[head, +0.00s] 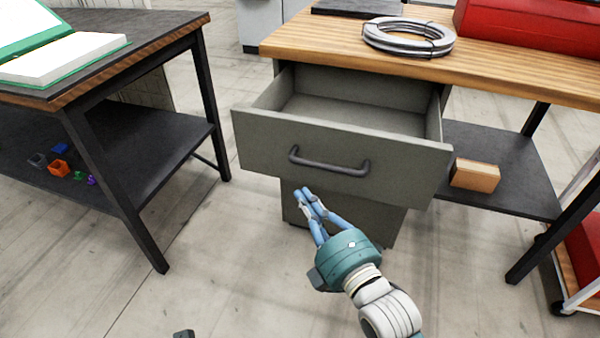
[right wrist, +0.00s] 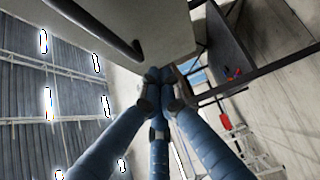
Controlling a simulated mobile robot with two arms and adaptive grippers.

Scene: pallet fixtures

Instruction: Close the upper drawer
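The upper drawer (head: 330,160) is a grey-green drawer under the wooden worktop, pulled well out and empty where I can see inside. Its dark bar handle (head: 328,163) is on the front panel; the handle also shows close by in the right wrist view (right wrist: 100,32). My right gripper (head: 304,192), with blue fingers, is in front of the drawer unit, below the handle in the head view. Its fingertips are together with nothing between them, and it appears apart from the handle. Only a small dark piece, perhaps my left gripper (head: 183,333), shows at the bottom edge.
The wooden worktop (head: 490,68) carries a coil of grey cable (head: 408,37) and a red case (head: 520,22). A wooden block (head: 475,175) lies on the lower shelf at right. A dark table (head: 150,32) with a lower shelf stands at left. The floor between is clear.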

